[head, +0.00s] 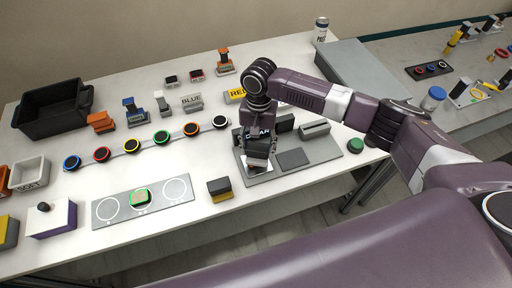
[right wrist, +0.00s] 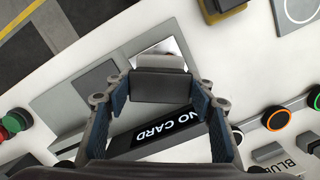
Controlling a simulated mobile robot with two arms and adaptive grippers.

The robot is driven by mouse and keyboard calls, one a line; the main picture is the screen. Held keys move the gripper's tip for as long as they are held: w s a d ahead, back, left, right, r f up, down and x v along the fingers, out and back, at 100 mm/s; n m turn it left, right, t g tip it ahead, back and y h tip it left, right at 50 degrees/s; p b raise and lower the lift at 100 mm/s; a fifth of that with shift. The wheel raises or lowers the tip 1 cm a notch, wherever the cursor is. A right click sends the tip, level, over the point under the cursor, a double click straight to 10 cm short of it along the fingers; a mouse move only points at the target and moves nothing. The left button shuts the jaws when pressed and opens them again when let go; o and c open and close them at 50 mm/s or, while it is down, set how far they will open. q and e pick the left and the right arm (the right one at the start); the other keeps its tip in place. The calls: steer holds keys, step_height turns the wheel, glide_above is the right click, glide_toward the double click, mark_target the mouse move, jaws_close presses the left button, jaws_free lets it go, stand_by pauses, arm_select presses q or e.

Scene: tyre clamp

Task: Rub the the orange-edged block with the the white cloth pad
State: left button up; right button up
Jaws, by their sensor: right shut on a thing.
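The white cloth pad, a dark grey block with a pale underside, is between the fingers of my right gripper (head: 257,150). In the right wrist view the dark block (right wrist: 160,86) sits between both fingertips, with its pale part (right wrist: 160,52) beyond it. It is over a grey plate with square patches; I cannot tell if it touches. The orange-edged block (head: 191,129), a round dark piece with an orange rim, sits in a row of coloured-rimmed pieces, left of the gripper. It also shows in the right wrist view (right wrist: 277,120). My left gripper is not in view.
The grey plate (head: 293,159) has a "NO CARD" display (right wrist: 162,121) at its back. A yellow-based dark block (head: 219,189) stands to its left. A black bin (head: 52,107) stands at far left.

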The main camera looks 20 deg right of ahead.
steer(key=shift+r+p, duration=0.4)
steer(key=shift+r, duration=2.7)
steer(key=shift+b, duration=0.4)
steer(key=s+d+n+b, duration=0.4)
steer(key=s+n+b, duration=0.1)
steer(key=s+b, duration=0.8)
steer(key=shift+s+n+h+b, duration=0.3)
steer(key=shift+s+b, duration=0.1)
steer(key=shift+b, duration=0.1)
steer(key=shift+r, duration=0.1)
